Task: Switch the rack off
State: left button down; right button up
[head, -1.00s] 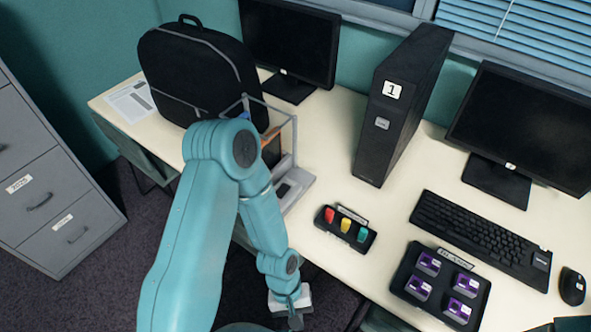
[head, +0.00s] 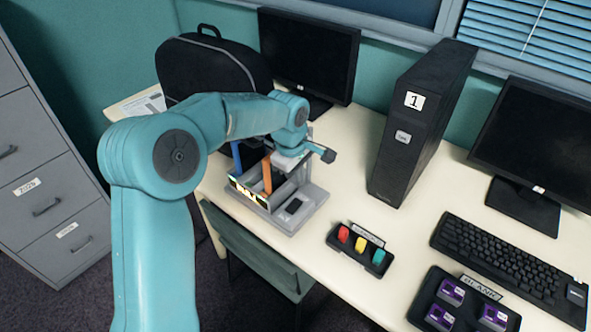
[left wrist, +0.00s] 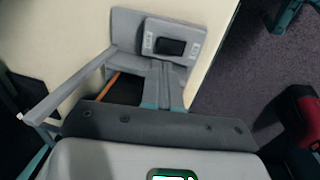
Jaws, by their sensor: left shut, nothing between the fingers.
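The grey rack (head: 318,196) stands on the desk beside the backpack, with a blue and an orange upright piece in it. A dark rocker switch (head: 294,206) sits on its low base at the right; which way it is set is too small to tell. In the left wrist view the switch (left wrist: 171,47) shows on its light plate, just beyond my fingers. My left gripper (head: 291,164) is above the rack, pointing down, its fingertips partly hidden. In the left wrist view its fingers (left wrist: 161,72) are together and empty, apart from the switch. My right gripper is out of view.
A black backpack (head: 205,68) stands behind the rack. A tray with red, yellow and teal pieces (head: 358,247) lies to its right, before a black computer tower (head: 420,125). Bare desk (head: 345,180) lies between rack and tower.

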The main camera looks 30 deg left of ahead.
aim_at(301, 201)
pick_arm(q)
jog(key=f, duration=0.2)
jog(key=w+f, duration=0.1)
jog(key=f, duration=0.5)
jog(key=shift+w+d+f, duration=0.1)
jog(key=shift+w+f, duration=0.1)
jog(key=shift+f, duration=0.05)
